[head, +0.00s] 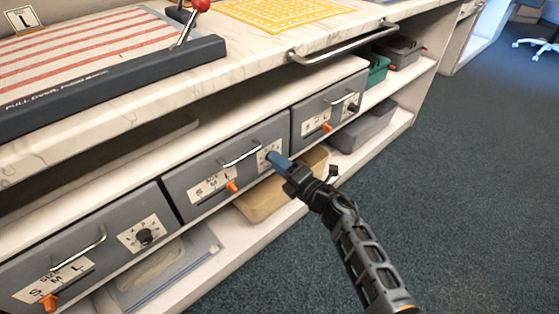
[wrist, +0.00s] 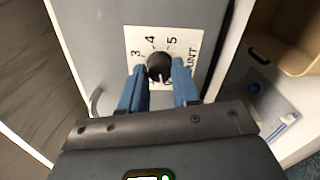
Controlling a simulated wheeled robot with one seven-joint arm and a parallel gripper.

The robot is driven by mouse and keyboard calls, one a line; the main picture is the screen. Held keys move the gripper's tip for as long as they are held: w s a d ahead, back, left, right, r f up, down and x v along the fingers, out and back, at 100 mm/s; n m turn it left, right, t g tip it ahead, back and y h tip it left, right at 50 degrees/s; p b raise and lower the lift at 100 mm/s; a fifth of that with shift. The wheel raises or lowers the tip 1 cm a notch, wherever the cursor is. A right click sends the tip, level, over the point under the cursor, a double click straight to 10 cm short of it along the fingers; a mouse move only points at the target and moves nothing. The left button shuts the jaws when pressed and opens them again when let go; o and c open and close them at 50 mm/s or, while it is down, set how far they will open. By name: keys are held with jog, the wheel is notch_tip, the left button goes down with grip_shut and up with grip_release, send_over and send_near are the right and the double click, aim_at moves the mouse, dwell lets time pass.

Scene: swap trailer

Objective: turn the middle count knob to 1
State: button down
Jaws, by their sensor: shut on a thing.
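The middle count knob (wrist: 160,65) is a round black dial on a white label (wrist: 133,38) fixed to the grey middle drawer (head: 221,165). In the wrist view my gripper (wrist: 159,76) has a blue finger on each side of it and is shut on it. The numbers 3, 4 and 5 show around its top; the other numbers are partly hidden by the fingers. A small pale mark shows on the knob's lower part, but its exact setting is unclear. In the head view my gripper (head: 274,159) covers the knob, with part of its label visible.
The middle drawer has a metal handle (head: 241,155) and an orange slider (head: 231,186). The left drawer has its own black knob (head: 145,236); the right drawer has another (head: 352,107). A tan bin (head: 265,202) sits on the shelf below. The carpet (head: 470,190) at right is clear.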

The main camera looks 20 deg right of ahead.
jog(key=shift+m+p, duration=2.15)
jog(key=shift+m, duration=1.25)
jog(key=c, duration=0.8)
grip_release()
jog(key=shift+p+v, duration=1)
jog(key=shift+v, duration=2.9)
